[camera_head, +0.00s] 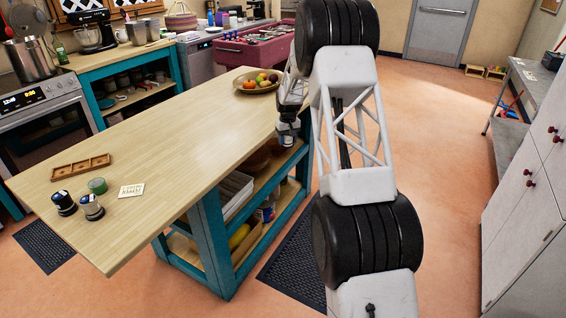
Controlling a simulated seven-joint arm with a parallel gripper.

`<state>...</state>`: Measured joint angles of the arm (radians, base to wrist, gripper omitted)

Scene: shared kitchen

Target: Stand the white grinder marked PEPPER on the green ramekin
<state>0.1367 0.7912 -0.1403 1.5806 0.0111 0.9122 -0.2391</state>
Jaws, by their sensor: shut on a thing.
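My gripper (288,142) hangs by the right edge of the island, far from the ramekin, partly hidden by my arm.
A wooden tray (81,167) lies behind the ramekin and a small printed card (131,190) to its right. A fruit bowl (257,83) stands at the island's far end. The middle of the island top (180,135) is clear.

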